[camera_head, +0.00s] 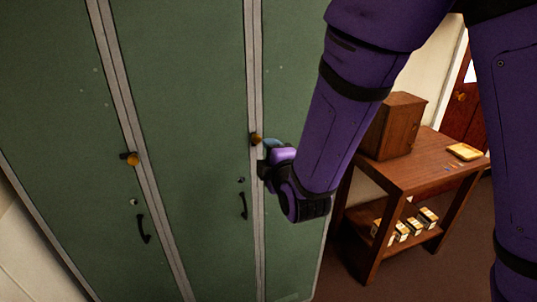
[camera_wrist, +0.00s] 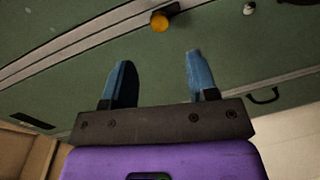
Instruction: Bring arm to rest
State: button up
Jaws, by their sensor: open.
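My gripper (camera_head: 266,150) is at the end of my purple arm, in front of the green lockers in the head view. In the wrist view my gripper (camera_wrist: 157,75) has its two blue fingers spread apart with nothing between them. An orange-yellow knob (camera_head: 256,139) on the locker frame shows right beside the fingertips in the head view. In the wrist view an orange knob (camera_wrist: 159,22) lies beyond the fingertips, apart from them. My wrist partly hides the right side of the lockers.
Another orange knob (camera_head: 132,159) is on the left locker post. Black handles (camera_head: 143,229) stick out from the green doors. A wooden table (camera_head: 420,160) stands at right with a wooden cabinet (camera_head: 395,126), a yellow tray (camera_head: 465,152) and small boxes (camera_head: 402,232) on its shelf.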

jog(key=shift+d, duration=0.1)
jog(key=s+d+r+m+g+h, duration=0.1)
jog(key=s+d+r+m+g, duration=0.15)
jog(key=d+r+m, duration=0.35)
jog(key=s+d+r+m+g, duration=0.2)
jog(key=d+r+m+g, duration=0.15)
jog(key=d, duration=0.45)
jog(key=s+d+r+m+g+h, duration=0.1)
jog(key=s+d+m, duration=0.4)
jog(key=s, duration=0.5)
jog(key=s+d+r+m+g+h, duration=0.2)
jog(key=s+d+r+m+g, duration=0.2)
jog(key=s+d, duration=0.3)
jog(key=s+m, duration=0.1)
jog(key=s, duration=0.2)
jog(key=shift+h, duration=0.3)
jog(key=shift+d, duration=0.1)
